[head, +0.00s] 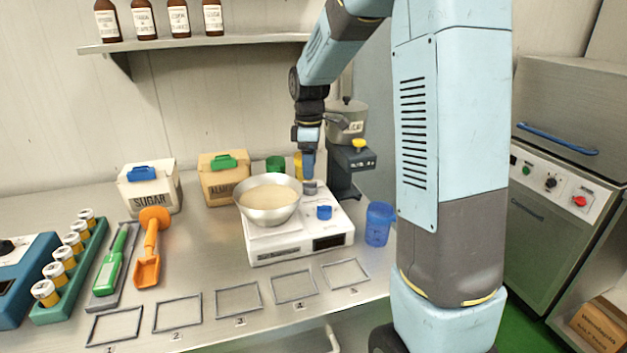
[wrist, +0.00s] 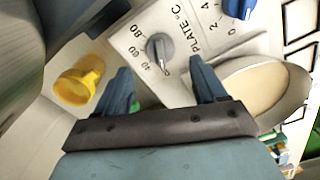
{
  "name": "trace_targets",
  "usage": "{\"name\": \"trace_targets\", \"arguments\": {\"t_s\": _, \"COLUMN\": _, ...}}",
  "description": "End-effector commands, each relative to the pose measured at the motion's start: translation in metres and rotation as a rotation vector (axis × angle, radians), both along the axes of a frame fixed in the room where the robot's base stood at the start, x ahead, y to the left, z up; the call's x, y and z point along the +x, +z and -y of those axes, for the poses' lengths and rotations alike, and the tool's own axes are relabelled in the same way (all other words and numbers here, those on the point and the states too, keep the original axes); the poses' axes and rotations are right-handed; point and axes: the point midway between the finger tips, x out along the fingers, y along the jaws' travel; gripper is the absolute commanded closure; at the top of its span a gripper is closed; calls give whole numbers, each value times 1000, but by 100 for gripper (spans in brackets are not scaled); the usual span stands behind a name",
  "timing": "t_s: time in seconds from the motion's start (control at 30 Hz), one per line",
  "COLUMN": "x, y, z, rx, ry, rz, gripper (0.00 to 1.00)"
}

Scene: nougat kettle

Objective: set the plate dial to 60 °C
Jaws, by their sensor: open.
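The plate dial (wrist: 159,47) is a grey knob on a white panel marked PLATE °C, with numbers 40, 60 and 80 around it. I cannot tell its exact setting. In the head view the dial (head: 310,187) shows at the back right of the white hot plate unit (head: 300,244). My gripper (wrist: 163,82) is open, its two blue fingers on either side of the dial in the picture, with nothing between them. In the head view my gripper (head: 308,172) points down just above the dial. I see no clear contact.
A metal bowl (head: 268,202) of pale mixture sits on the unit, left of my gripper. A blue knob (head: 324,212) is in front of the dial. A blue jug (head: 378,223) stands to the right. A dark stand with a pot (head: 346,120) is close behind right.

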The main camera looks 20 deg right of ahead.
Motion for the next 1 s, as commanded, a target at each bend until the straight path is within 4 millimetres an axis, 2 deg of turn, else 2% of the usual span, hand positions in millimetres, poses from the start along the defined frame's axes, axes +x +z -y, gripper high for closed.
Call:
{"name": "trace_targets", "arguments": {"t_s": 0.2, "x": -1, "y": -35, "z": 0, "rx": 0, "ry": 0, "rz": -4, "gripper": 29}}
{"name": "trace_targets", "arguments": {"t_s": 0.33, "x": 0, "y": -47, "z": 0, "rx": 0, "ry": 0, "rz": -2, "gripper": 29}}
{"name": "trace_targets", "arguments": {"t_s": 0.5, "x": 0, "y": -54, "z": 0, "rx": -1, "ry": -1, "rz": 0, "gripper": 29}}
{"name": "trace_targets", "arguments": {"t_s": 0.77, "x": 0, "y": -55, "z": 1, "rx": 0, "ry": -2, "rz": 0, "gripper": 29}}
{"name": "trace_targets", "arguments": {"t_s": 1.0, "x": 0, "y": -55, "z": 1, "rx": 0, "ry": -2, "rz": 0, "gripper": 51}}
